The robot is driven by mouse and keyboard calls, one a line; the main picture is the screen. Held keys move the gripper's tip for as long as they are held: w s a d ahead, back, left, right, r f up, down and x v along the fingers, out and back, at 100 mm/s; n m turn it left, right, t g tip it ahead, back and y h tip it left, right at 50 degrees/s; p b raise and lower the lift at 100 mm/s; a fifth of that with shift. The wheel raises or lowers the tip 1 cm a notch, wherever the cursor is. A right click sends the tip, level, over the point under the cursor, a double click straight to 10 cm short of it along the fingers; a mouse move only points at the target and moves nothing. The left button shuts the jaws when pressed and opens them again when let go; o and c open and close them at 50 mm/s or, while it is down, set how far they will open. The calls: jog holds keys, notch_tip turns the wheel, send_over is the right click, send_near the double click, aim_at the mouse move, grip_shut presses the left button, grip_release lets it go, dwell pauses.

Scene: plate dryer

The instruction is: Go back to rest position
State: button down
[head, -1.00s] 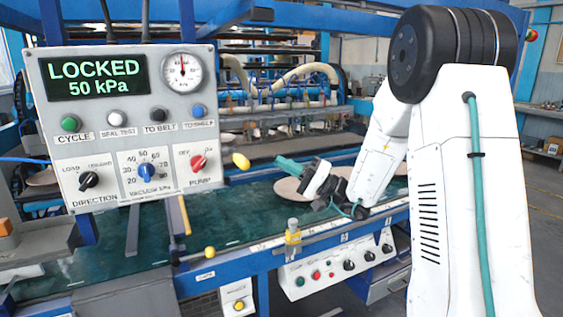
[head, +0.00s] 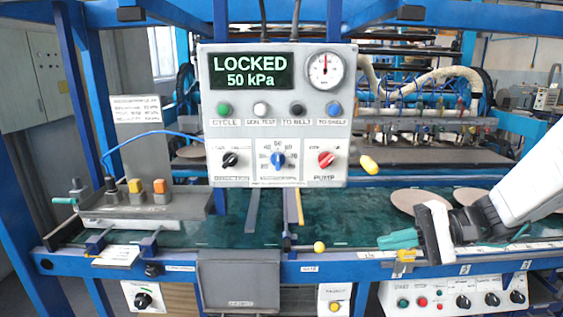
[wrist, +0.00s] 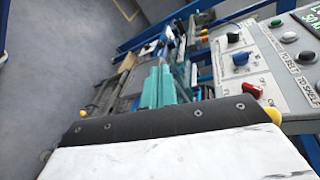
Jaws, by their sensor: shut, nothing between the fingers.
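My gripper (head: 397,239) has teal fingers and is at the right in the head view, in front of the green belt (head: 350,205). Its fingers point left, toward the yellow knobs, and it touches nothing that I can make out. In the wrist view the teal fingers (wrist: 156,88) lie together, shut and empty. The control panel (head: 277,165) hangs left of the gripper in the head view. Its display (head: 252,71) reads LOCKED, 50 kPa. The panel also shows at the right of the wrist view (wrist: 268,75).
Round tan plates (head: 415,200) lie on the belt behind my gripper. A yellow-tipped lever (head: 369,165) sticks out at the panel's lower right. A lower switch box (head: 450,299) sits below the front rail. A grey fixture with colored knobs (head: 150,200) stands at left. Open floor (wrist: 60,60) shows in the wrist view.

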jog(key=s+d+r+n+h, duration=0.1)
jog(key=s+d+n+h, duration=0.1)
jog(key=s+h, duration=0.5)
jog(key=s+d+r+n+h, duration=0.1)
jog(key=s+d+n+h, duration=0.1)
jog(key=s+h, duration=0.5)
jog(key=s, duration=0.6)
jog(key=shift+s+d+r+n+h, duration=0.25)
jog(key=shift+s+r+n+h, duration=0.05)
